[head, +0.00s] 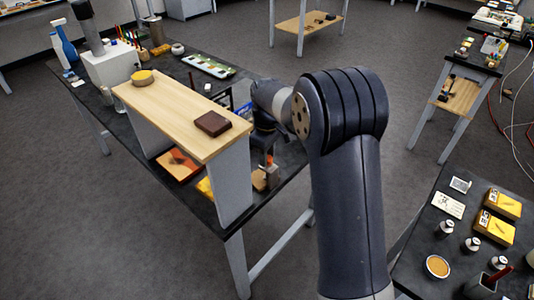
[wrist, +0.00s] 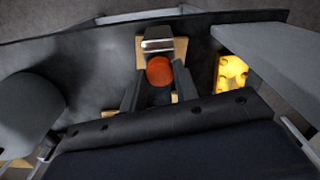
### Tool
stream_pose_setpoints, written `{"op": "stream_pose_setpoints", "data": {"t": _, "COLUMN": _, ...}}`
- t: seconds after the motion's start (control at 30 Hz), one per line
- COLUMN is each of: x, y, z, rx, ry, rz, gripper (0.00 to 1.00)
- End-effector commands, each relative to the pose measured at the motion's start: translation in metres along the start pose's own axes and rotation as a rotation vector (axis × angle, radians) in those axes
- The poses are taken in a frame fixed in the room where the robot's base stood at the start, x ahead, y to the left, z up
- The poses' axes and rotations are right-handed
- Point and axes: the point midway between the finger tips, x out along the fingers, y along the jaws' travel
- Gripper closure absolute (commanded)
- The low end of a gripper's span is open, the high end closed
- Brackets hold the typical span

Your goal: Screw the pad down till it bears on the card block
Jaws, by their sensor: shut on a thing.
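An orange-red round knob (wrist: 160,71) sits between the two fingers of my gripper (wrist: 160,88) in the wrist view. My gripper is shut on this knob. Just past the knob is a shiny grey metal part (wrist: 158,40), over a light wooden piece (wrist: 181,46). In the head view the small metal clamp-like piece (head: 271,173) stands near the table's right edge, with a tan block (head: 259,181) at its foot. The pad and its contact with the card block are hidden, so I cannot tell whether they touch.
A wooden shelf (head: 185,110) on grey uprights stands close left of my arm, bearing a dark brown block (head: 213,124) and a yellow round item (head: 142,77). A yellow object (wrist: 232,72) lies right of the gripper in the wrist view. The dark table (head: 195,202) continues beneath.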

Motion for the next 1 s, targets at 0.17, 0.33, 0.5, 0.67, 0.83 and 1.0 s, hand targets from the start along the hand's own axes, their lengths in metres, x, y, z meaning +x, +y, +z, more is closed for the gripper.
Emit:
{"op": "stream_pose_setpoints", "data": {"t": 0.17, "x": -0.0015, "y": 0.0009, "z": 0.0000, "rx": 0.166, "ry": 0.001, "rz": 0.002, "gripper": 0.94}}
{"op": "stream_pose_setpoints", "data": {"t": 0.33, "x": -0.0014, "y": 0.0008, "z": 0.0001, "rx": 0.327, "ry": 0.001, "rz": 0.002, "gripper": 0.94}}
{"op": "stream_pose_setpoints", "data": {"t": 0.5, "x": -0.0013, "y": 0.0007, "z": 0.0001, "rx": 0.489, "ry": 0.001, "rz": 0.002, "gripper": 0.94}}
{"op": "stream_pose_setpoints", "data": {"t": 0.67, "x": -0.0012, "y": 0.0006, "z": 0.0001, "rx": 0.632, "ry": 0.001, "rz": 0.001, "gripper": 0.94}}
{"op": "stream_pose_setpoints", "data": {"t": 0.83, "x": -0.0011, "y": 0.0006, "z": 0.0001, "rx": 0.763, "ry": 0.001, "rz": 0.001, "gripper": 0.94}}
{"op": "stream_pose_setpoints", "data": {"t": 1.0, "x": -0.0010, "y": 0.0005, "z": 0.0000, "rx": 0.862, "ry": 0.002, "rz": 0.001, "gripper": 0.94}}
